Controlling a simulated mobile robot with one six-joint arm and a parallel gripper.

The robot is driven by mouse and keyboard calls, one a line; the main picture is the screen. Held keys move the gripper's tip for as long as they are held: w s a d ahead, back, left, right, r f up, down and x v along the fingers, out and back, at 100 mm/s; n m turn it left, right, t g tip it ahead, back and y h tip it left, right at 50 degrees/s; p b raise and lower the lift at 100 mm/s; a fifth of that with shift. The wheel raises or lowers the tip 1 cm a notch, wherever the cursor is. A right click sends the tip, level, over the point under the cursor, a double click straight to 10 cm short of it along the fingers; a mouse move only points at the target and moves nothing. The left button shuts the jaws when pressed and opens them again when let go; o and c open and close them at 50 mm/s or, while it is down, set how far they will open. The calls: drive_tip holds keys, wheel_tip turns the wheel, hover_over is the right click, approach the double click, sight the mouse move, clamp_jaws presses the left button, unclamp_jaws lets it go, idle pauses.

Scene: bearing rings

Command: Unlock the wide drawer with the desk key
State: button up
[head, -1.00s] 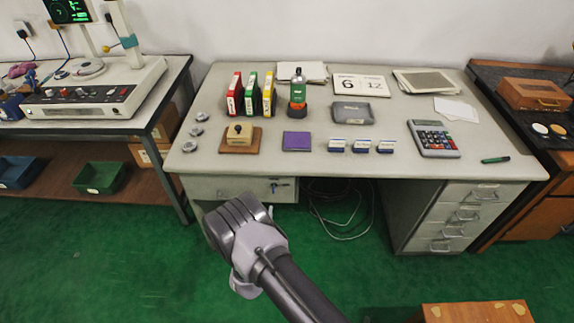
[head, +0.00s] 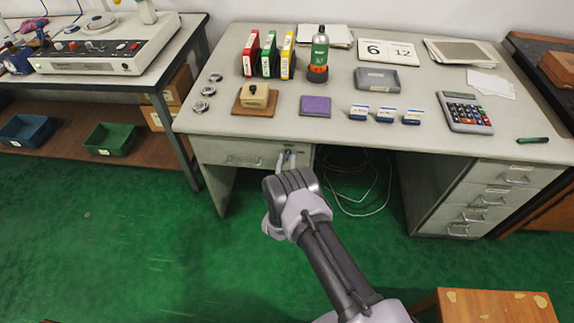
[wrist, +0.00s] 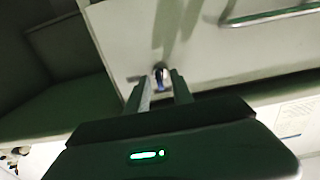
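The wide drawer (head: 228,153) is the pale grey front under the desk's left side, with a metal handle (head: 243,161). It looks closed. My gripper (head: 287,156) is at the right end of this front, its fingers pointing at the lock area. In the wrist view my gripper (wrist: 161,88) is open, with a gap between its two fingers. A small dark and bluish piece, apparently the desk key at the lock (wrist: 160,72), shows in that gap, just beyond or between the fingertips. Whether the fingers touch it I cannot tell. In the head view my fingers mostly hide it.
The desk top (head: 350,145) holds binders, a green bottle (head: 319,50), a stamp (head: 255,96), a purple pad (head: 316,105) and a calculator (head: 464,112). Loose cables (head: 355,185) lie under the desk. A wooden stool (head: 495,305) stands at the lower right. Green floor is open at left.

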drive_tip(key=shift+w, duration=0.3)
drive_tip(key=shift+c, duration=0.2)
clamp_jaws()
drive_tip(key=shift+m+p, duration=2.55)
drive_tip(key=shift+m, duration=6.45)
